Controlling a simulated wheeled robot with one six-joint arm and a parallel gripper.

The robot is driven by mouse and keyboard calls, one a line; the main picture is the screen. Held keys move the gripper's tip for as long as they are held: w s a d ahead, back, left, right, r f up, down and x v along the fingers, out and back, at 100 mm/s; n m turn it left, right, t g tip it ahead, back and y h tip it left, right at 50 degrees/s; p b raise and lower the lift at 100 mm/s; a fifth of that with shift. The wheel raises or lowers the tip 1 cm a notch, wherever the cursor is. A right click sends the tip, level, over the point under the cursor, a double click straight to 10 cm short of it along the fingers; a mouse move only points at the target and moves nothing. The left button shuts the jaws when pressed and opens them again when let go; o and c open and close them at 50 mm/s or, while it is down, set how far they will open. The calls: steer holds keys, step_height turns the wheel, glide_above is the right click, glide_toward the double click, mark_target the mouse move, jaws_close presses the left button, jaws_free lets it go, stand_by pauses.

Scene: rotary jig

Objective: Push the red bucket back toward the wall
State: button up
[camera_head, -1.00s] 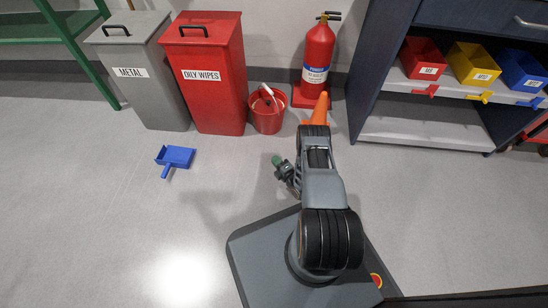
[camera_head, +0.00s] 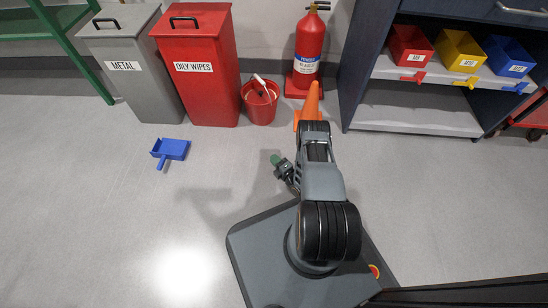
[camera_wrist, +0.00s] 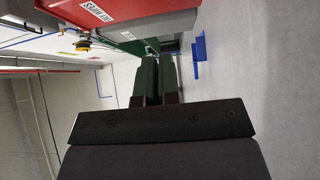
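The red bucket (camera_head: 260,110) stands upright on the floor near the wall, just right of the red bin, with a white thing sticking up out of it. My gripper (camera_head: 276,160) is in front of the bucket, on the near side, with a clear stretch of floor between them. In the wrist view, its two dark green fingers (camera_wrist: 158,80) lie side by side with no clear gap, and nothing shows between them. I cannot make out the bucket in the wrist view.
The red OILY WIPES bin (camera_head: 208,85) and grey METAL bin (camera_head: 145,90) stand left of the bucket. A fire extinguisher (camera_head: 311,45) and orange cone (camera_head: 311,100) are to its right. A blue dustpan (camera_head: 173,149) lies on the floor. A shelf unit (camera_head: 415,118) stands at the right.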

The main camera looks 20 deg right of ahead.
steer(key=shift+o, duration=0.6)
steer(key=shift+w+r, duration=0.25)
steer(key=shift+w, duration=0.05)
steer(key=o, duration=0.4)
steer(key=w+d+r+m+g, duration=0.1)
steer(key=w+d+r+g, duration=0.1)
steer(key=w+r, duration=0.4)
steer(key=shift+w+r+h+p, duration=0.2)
steer(key=shift+w+h+p, duration=0.1)
steer(key=shift+w+h, duration=0.1)
steer(key=w+r+m+g+h+p, duration=0.1)
steer(key=w+r+m+g+h, duration=0.2)
steer(key=r, duration=0.8)
steer(key=r+m+g+h, duration=0.15)
steer(key=r+m, duration=0.35)
steer(key=r, duration=0.6)
steer(key=s+a+r+m+g, duration=0.4)
steer(key=s+r+m, duration=0.2)
steer(key=s+r, duration=0.4)
steer(key=s+a+r+m+g, duration=0.2)
steer(key=s+a+r+m, duration=0.1)
steer(key=s, duration=0.6)
steer(key=s+a+r+m+g+p, duration=0.1)
steer(key=s+a+r+m+g, duration=0.1)
steer(key=s+r, duration=0.3)
steer(key=s+a+y, duration=0.1)
steer(key=s, duration=0.3)
steer(key=shift+s+a+r+m+p, duration=0.2)
steer(key=shift+m+p, duration=0.1)
steer(key=shift+m, duration=0.1)
